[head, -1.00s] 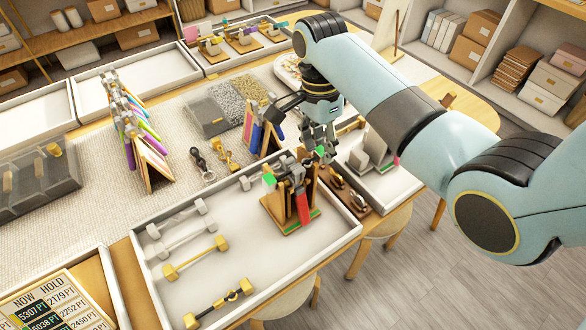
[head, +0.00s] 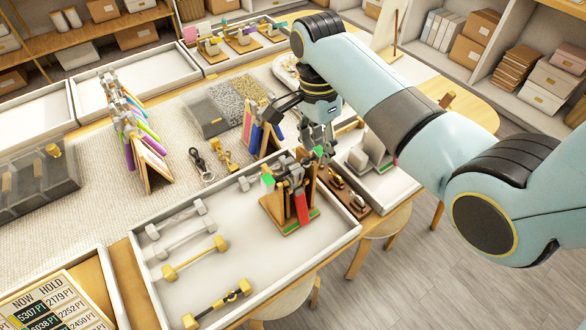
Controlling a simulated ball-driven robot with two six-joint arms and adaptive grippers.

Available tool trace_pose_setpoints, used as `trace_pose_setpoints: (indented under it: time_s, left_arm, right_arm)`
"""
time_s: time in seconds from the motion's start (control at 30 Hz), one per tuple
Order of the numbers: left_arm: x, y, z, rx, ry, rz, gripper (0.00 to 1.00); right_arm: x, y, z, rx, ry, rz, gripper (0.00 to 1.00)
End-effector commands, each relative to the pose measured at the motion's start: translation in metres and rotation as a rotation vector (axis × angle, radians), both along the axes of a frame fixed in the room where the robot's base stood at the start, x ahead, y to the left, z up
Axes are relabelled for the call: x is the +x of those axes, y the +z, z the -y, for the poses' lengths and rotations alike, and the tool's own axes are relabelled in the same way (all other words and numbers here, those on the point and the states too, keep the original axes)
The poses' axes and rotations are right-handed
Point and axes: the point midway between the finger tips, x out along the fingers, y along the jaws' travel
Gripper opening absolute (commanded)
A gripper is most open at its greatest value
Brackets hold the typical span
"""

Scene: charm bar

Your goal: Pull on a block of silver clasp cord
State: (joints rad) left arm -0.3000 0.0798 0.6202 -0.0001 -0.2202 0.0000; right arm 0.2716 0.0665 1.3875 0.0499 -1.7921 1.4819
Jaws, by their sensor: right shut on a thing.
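My right gripper (head: 324,146) points down at the far right of a small wooden stand (head: 283,214) in the white front tray (head: 222,265). It is shut on a small green block (head: 319,150), mostly hidden by the fingers. A second green block (head: 267,179) shows at the left of the stand. A silver-grey clasp piece (head: 292,173) sits across the stand's top between the two blocks. A red strip (head: 302,208) hangs at the stand's front. The cord itself is too small to make out clearly. My left gripper is out of view.
Silver and gold bar-shaped pieces (head: 195,258) lie in the tray's left part. A brown holder (head: 350,193) stands right of the stand. An A-shaped rack with blue and red strips (head: 262,135) stands behind the tray. The tray's middle is clear.

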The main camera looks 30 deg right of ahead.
Motion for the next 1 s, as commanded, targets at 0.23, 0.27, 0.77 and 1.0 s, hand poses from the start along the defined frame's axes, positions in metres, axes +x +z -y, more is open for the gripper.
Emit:
trace_pose_setpoints:
  time_s: [0.23, 0.27, 0.77, 1.0]
  left_arm:
    - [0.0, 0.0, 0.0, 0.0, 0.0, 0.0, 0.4]
    - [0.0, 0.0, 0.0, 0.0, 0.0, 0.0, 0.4]
    - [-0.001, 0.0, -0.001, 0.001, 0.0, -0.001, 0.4]
    - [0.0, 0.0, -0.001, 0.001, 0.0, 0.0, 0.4]
  right_arm:
    - [0.001, 0.0, 0.001, -0.003, -0.002, 0.002, 0.33]
    - [0.001, 0.0, 0.001, -0.003, -0.001, 0.002, 0.37]
    - [0.0, 0.001, -0.002, 0.003, 0.001, -0.001, 0.64]
    - [0.006, 0.037, -0.002, 0.002, 0.001, 0.005, 0.64]
